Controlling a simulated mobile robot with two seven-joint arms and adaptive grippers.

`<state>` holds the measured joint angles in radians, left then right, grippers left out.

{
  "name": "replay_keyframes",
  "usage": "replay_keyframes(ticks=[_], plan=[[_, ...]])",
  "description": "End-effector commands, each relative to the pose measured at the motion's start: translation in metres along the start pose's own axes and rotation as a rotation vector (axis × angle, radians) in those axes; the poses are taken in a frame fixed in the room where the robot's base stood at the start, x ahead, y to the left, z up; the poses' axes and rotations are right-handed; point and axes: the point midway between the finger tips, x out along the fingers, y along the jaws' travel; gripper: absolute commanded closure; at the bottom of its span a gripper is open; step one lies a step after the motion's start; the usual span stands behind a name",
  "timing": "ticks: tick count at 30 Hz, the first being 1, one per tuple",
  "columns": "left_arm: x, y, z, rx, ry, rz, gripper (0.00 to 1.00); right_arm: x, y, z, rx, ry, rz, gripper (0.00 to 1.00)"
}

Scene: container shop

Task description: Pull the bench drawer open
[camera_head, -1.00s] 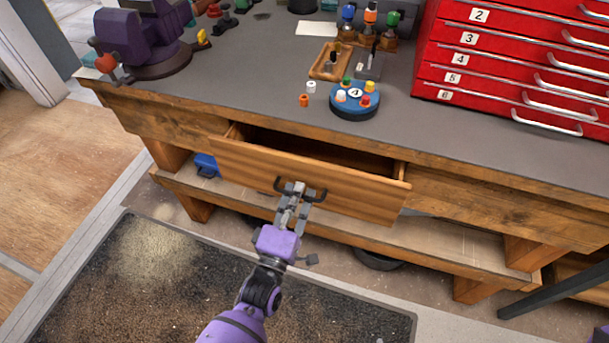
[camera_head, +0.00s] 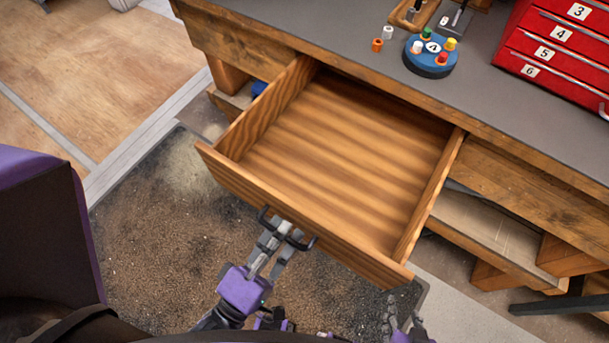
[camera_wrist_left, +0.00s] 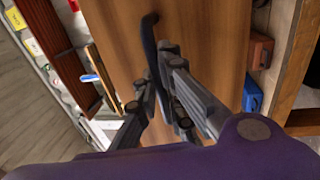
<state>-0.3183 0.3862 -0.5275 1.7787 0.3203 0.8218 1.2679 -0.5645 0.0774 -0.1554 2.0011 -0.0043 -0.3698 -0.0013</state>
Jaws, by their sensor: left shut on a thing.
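The wooden bench drawer (camera_head: 345,160) is pulled far out from the bench and its inside is empty. Its dark bar handle (camera_head: 301,243) is on the front panel, and the handle also shows in the left wrist view (camera_wrist_left: 149,45). My left gripper (camera_head: 279,237) is shut on the handle; its fingers (camera_wrist_left: 168,75) lie on both sides of the bar in the left wrist view. Part of my right gripper (camera_head: 402,325) shows at the bottom edge of the head view, apart from the drawer; its fingers are not clear.
The bench top (camera_head: 345,30) holds a round blue tray (camera_head: 430,66) with coloured pegs, two small loose pegs and a red drawer cabinet (camera_head: 560,55). A lower shelf (camera_head: 490,225) lies under the bench. A dark mat (camera_head: 150,255) covers the floor in front.

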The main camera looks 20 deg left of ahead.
Motion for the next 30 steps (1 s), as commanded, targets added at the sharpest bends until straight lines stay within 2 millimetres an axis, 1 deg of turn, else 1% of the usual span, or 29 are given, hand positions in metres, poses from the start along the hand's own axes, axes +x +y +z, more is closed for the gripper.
replay_keyframes(ticks=[1,5,14,15,17,26,28,30], plan=[[-0.004,0.001,0.000,0.000,0.000,-0.001,1.00,0.001,0.000,-0.003,-0.001,0.005,-0.001,0.60],[-0.008,0.002,0.000,0.000,0.001,0.000,1.00,0.003,-0.001,-0.007,-0.002,0.013,-0.002,0.60],[-0.008,0.002,0.000,0.000,0.001,0.000,1.00,0.001,0.000,-0.004,-0.001,0.008,0.000,0.60],[-0.008,0.002,0.000,0.000,0.001,0.000,0.89,0.001,0.000,-0.004,-0.001,0.007,0.000,0.60],[-0.008,0.002,0.000,0.000,0.001,0.000,0.83,0.000,0.000,-0.003,0.000,0.005,0.000,0.60],[-0.009,0.001,0.000,0.000,0.001,-0.002,0.83,-0.001,0.001,0.003,0.001,-0.005,0.002,0.60],[-0.013,0.001,0.000,0.001,0.000,-0.003,0.83,-0.001,0.001,0.002,0.001,-0.003,0.002,0.60],[-0.021,0.000,0.000,0.001,0.000,-0.005,0.83,-0.001,0.001,0.001,0.001,-0.002,0.002,0.60]])
